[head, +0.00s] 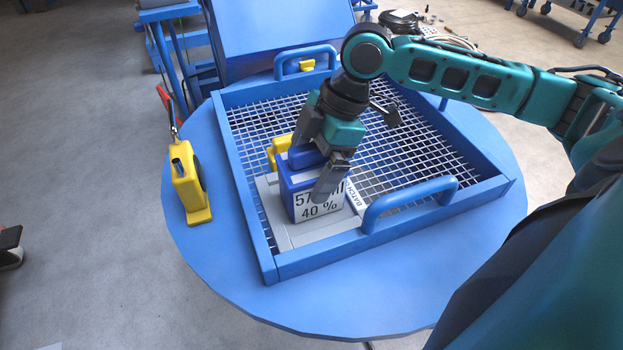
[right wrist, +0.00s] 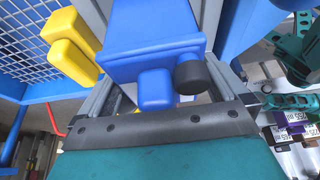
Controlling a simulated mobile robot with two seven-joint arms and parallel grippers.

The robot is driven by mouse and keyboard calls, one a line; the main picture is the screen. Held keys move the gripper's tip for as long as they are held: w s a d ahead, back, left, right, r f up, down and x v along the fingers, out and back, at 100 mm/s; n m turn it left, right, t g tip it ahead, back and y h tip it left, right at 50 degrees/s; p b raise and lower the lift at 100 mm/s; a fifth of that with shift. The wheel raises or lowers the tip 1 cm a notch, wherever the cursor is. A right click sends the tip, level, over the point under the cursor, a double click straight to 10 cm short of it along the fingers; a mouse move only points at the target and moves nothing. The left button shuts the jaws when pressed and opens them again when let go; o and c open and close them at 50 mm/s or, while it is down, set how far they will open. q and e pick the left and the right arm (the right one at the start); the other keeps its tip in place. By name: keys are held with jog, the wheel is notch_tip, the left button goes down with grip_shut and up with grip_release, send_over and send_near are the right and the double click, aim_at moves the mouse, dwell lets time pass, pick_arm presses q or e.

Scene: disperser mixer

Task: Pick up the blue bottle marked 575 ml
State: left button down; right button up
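The blue bottle (head: 290,200) stands upright on a light grey plate (head: 272,210) inside the blue tray. Its white label reads "57" and "ml", partly covered by a finger, with "40 %" below. My right gripper (head: 318,165) comes down over the bottle with one finger in front of it and one behind. In the right wrist view the blue bottle (right wrist: 150,35) lies between the two fingers, with a dark round cap beside a blue block. The fingers are very close to its sides; contact is unclear. My left gripper is out of view.
A yellow object (head: 276,150) stands just behind the bottle. The tray (head: 247,215) has a wire-mesh floor, raised walls and looped handles (head: 410,200), and rests on a round blue table (head: 400,295). A yellow device (head: 187,185) stands on the table left of the tray.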

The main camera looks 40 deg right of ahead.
jog(key=c, duration=0.9)
jog(key=shift+r, duration=0.15)
